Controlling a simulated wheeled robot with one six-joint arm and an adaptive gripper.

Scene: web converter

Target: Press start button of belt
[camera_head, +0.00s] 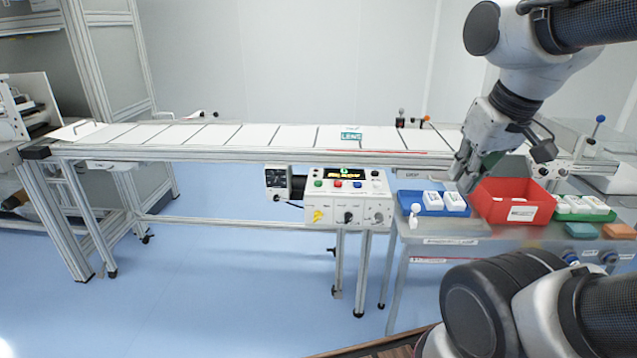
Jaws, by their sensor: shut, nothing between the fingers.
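The belt (250,136) is a long conveyor with white panels, running across the picture on a metal frame. Its control box (348,200) is white and hangs at the front of the frame. It has a lit display (344,174), a green button (318,183), a red button (338,183), a blue button (357,184) and several knobs below. The button labels are too small to read. My gripper (464,178) is at the right, shut and empty, pointing down near the red bin's left side. It is well to the right of the control box and apart from the buttons.
A side table (440,240) at the right bears a blue tray (432,208) with white bottles, a red bin (512,204) and a green tray (583,215). A small dark box (278,182) sits left of the control box. Floor before the belt is clear.

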